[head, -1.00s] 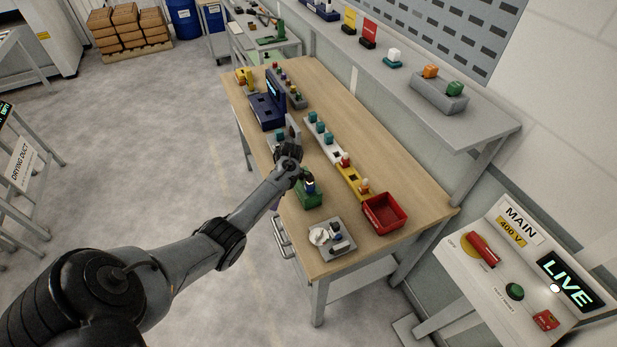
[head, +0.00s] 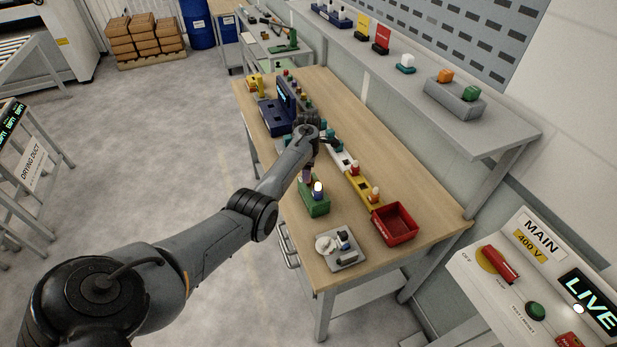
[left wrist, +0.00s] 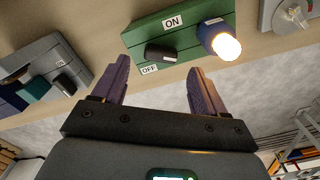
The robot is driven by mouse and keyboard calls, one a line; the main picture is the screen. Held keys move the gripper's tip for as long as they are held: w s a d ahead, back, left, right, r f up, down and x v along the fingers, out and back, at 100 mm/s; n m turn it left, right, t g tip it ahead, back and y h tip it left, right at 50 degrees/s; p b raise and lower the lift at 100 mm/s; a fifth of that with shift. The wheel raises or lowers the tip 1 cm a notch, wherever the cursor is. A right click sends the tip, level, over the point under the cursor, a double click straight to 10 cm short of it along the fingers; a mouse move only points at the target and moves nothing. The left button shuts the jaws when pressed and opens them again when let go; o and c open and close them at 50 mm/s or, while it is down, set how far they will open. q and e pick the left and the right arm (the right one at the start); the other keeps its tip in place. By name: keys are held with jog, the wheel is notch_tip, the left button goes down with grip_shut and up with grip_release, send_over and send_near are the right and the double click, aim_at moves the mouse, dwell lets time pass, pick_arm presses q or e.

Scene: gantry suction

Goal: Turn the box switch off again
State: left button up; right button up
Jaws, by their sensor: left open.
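The box switch is a green box (head: 314,198) near the front of the wooden bench; it shows larger in the left wrist view (left wrist: 150,30). It has a black switch handle (left wrist: 160,53), a white ON label (left wrist: 173,22) and a white OFF label (left wrist: 149,70). The lamp (left wrist: 224,45) in its blue holder glows brightly and also shows lit in the head view (head: 318,187). My left gripper (left wrist: 158,64) is open and empty, close to the box, with the handle appearing between its two purple fingers. I cannot tell whether they touch it. My right gripper is not in view.
A grey plate with a dial (head: 346,257) and a red bin (head: 408,228) stand beside the green box. A white and yellow block row (head: 358,184) runs behind it. The main panel (head: 520,262) at the right shows LIVE.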

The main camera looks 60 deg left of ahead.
pick_arm(q)
jog(key=shift+f+b, duration=0.3)
jog(key=shift+f, duration=1.7)
jog(key=c, duration=1.1)
jog(key=shift+o, duration=0.2)
